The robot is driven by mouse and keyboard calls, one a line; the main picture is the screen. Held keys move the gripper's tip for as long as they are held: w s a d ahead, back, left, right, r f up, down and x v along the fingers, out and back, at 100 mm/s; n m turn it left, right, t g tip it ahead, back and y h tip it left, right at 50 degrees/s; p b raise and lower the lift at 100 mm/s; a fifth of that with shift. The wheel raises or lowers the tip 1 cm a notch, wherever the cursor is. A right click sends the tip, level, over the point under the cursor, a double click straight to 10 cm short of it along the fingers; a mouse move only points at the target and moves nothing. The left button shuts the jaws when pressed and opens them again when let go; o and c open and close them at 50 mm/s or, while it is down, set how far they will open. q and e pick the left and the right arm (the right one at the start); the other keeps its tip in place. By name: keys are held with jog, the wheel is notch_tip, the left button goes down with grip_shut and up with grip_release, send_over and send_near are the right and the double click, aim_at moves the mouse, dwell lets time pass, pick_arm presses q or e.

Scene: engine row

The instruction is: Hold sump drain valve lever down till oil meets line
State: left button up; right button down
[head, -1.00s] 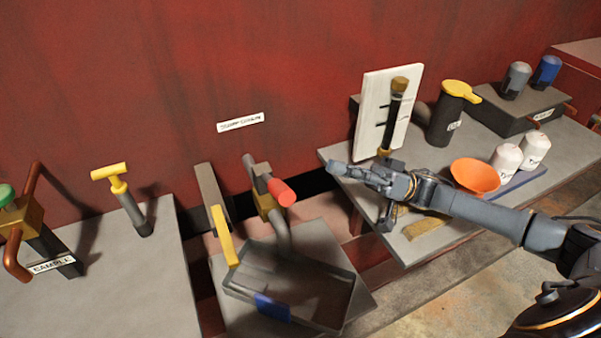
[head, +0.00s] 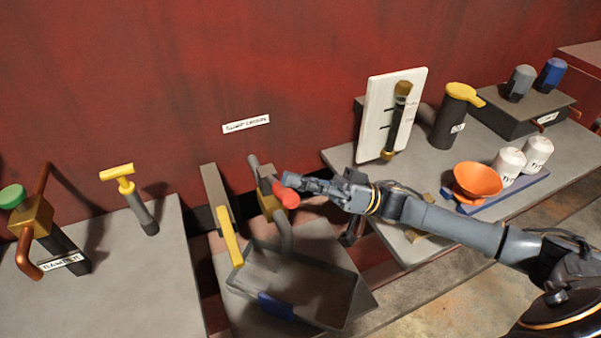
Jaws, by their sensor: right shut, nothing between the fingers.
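The sump drain valve has a yellow body (head: 268,200) on a grey pipe, and a lever with a red grip (head: 286,197) pointing right. Its spout curves down over an open grey tray (head: 345,296). My right gripper (head: 290,181) is shut and empty, with its tips at the upper edge of the red grip in the picture. I cannot tell whether they touch it. A gauge tube on a white board (head: 375,118) stands behind on the right table, with a dark column in it and small marks beside it. My left gripper is not in view.
A yellow handle (head: 230,236) stands left of the tray. A yellow T-handle (head: 117,172) and a sample valve (head: 36,212) are on the left table. An orange funnel (head: 477,181), white canisters (head: 509,164) and a dark oil can (head: 452,120) stand on the right.

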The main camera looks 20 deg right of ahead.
jog(key=shift+s+f+n+g+y+b, duration=0.2)
jog(key=shift+f+n+g+b, duration=0.15)
jog(key=shift+n+b, duration=0.2)
jog(key=shift+s+f+n+g+y+b, duration=0.15)
jog(key=shift+f+n+g+y+b, duration=0.15)
jog(key=shift+n+b, duration=0.2)
dwell(7.0)
